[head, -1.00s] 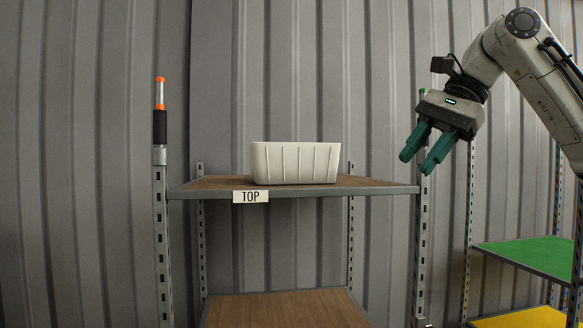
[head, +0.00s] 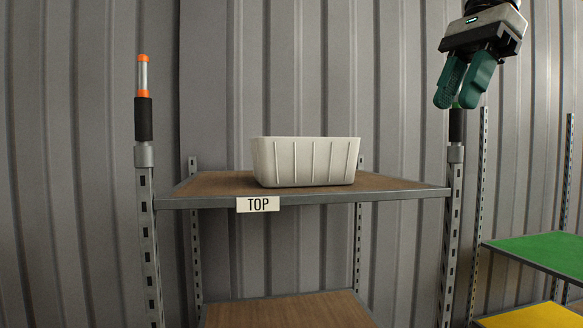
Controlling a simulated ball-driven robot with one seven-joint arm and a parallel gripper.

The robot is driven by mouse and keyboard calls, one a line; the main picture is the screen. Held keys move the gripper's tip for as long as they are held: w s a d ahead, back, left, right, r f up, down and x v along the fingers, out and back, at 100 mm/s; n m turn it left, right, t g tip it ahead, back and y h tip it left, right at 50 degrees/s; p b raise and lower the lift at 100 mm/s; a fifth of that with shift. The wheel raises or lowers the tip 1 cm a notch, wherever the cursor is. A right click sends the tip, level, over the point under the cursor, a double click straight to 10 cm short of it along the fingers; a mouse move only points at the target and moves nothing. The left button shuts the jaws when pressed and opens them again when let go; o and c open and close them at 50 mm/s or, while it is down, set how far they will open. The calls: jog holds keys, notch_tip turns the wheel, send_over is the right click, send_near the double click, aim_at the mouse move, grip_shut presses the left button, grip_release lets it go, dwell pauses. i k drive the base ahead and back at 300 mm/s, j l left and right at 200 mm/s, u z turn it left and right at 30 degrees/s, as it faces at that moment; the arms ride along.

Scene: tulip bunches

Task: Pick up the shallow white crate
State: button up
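The shallow white crate (head: 304,163) stands upright on the brown top board (head: 207,184) of a metal rack, near the middle of the view. Its ribbed front faces me and its inside is hidden. My gripper (head: 456,104) has two green fingers and hangs at the upper right, higher than the crate and well to its right. It is open and empty, its fingers pointing down and slightly left, apart from the crate.
A TOP label (head: 258,204) is on the shelf's front edge. A post with an orange-tipped rod (head: 143,75) rises at the left. The right post (head: 455,170) stands below my gripper. A green shelf (head: 540,250) is at the right. A lower brown board (head: 285,312) is bare.

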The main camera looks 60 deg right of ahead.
aim_at(278, 162)
jog(key=i+l, duration=0.85)
